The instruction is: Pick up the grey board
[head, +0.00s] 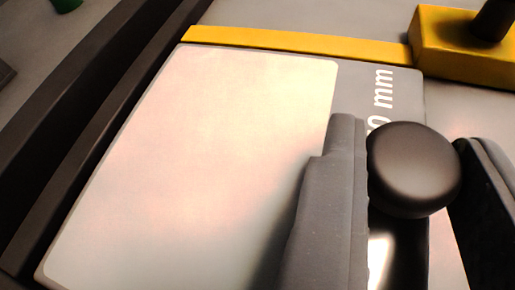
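The grey board (405,85) lies flat across the middle of the head view, with a large pale, shiny panel (190,150) on it. White print ending in "0 mm" runs along its right strip, partly covered. A dark round knob (415,165) stands above that right strip. My gripper (412,138) has one finger on each side of the knob, and both seem close against it. I cannot tell whether they grip it or only surround it. The board's lower right part is hidden behind the fingers and knob.
A yellow bar (300,40) runs along the board's far edge and joins a yellow block (465,50) with a dark post at upper right. Dark rails (95,130) run along the left side. A green object (66,4) shows at the top left.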

